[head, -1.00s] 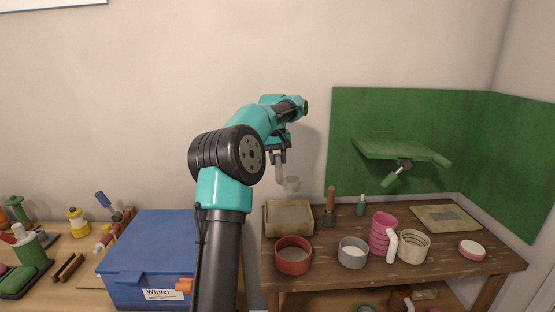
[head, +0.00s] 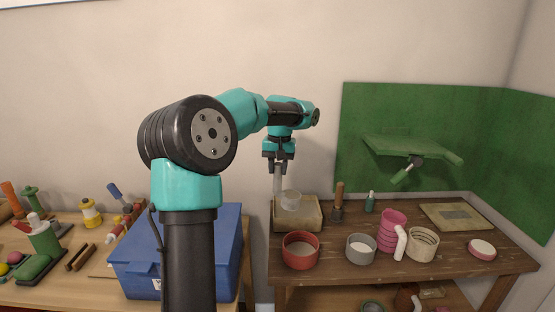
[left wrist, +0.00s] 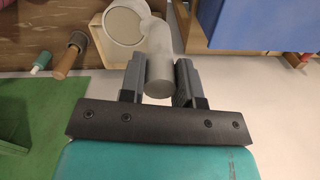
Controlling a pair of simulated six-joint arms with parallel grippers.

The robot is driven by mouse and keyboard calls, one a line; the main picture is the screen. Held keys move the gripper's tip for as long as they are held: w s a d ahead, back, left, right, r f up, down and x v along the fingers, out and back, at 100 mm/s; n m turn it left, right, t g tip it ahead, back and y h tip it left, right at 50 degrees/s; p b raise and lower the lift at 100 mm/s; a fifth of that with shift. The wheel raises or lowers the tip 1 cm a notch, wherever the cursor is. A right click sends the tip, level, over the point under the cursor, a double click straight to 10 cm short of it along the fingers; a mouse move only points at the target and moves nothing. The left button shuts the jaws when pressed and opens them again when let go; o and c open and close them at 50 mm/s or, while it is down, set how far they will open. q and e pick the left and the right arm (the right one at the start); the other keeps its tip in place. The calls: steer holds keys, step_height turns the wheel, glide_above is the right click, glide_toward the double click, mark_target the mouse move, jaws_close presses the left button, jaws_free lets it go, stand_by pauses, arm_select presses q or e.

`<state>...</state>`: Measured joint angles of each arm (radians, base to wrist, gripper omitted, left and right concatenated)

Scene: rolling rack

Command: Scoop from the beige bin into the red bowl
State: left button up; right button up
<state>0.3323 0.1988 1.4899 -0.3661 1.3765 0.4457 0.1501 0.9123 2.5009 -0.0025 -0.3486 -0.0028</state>
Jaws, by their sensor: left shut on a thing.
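My left gripper (head: 278,162) is shut on the handle of a pale grey scoop (head: 290,200). The scoop hangs down with its round cup in front of or over the beige bin (head: 312,224); I cannot tell whether it touches it. In the left wrist view the handle (left wrist: 160,72) sits between the fingers and the cup (left wrist: 124,24) shows a beige inside; whether that is material or bare cup is unclear. The red bowl (head: 300,262) stands on the brown table, nearer than the bin. My right gripper is not in view.
A grey bowl (head: 361,260), a pink ribbed cup (head: 392,230) and a cream container (head: 422,250) stand right of the red bowl. A wooden-handled brush (head: 339,198) and a teal bottle (head: 370,203) are right of the bin. A blue box (head: 228,240) is at left.

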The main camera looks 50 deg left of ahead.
mark_target(299, 201)
arm_select(q)
steer(key=shift+m, duration=0.7)
steer(key=s+d, duration=0.1)
steer(key=s, duration=0.2)
steer(key=s+d+f, duration=0.1)
steer(key=shift+s+d, duration=0.25)
steer(key=shift+d, duration=0.05)
steer(key=shift+f+g, duration=0.1)
steer(key=shift+g, duration=0.2)
steer(key=shift+w+d+f+g+y, duration=0.45)
steer(key=shift+w+d+f+y, duration=0.1)
steer(key=shift+f, duration=0.65)
steer(key=shift+w+d+f+g+y, duration=0.4)
steer(key=shift+w+d+f+y, duration=0.1)
steer(key=shift+f, duration=0.65)
steer(key=shift+w+d+f+g+y, duration=0.45)
steer(key=shift+w+f+y, duration=0.1)
steer(key=shift+f, duration=0.65)
steer(key=shift+s, duration=0.1)
steer(key=shift+f, duration=0.35)
steer(key=shift+w+d+r+g+y, duration=0.15)
steer(key=shift+w+d+g+y, duration=0.65)
steer(key=shift+w+d, duration=0.1)
steer(key=shift+w+d+g+y, duration=0.4)
steer(key=shift+w+d, duration=0.05)
steer(key=shift+w, duration=0.05)
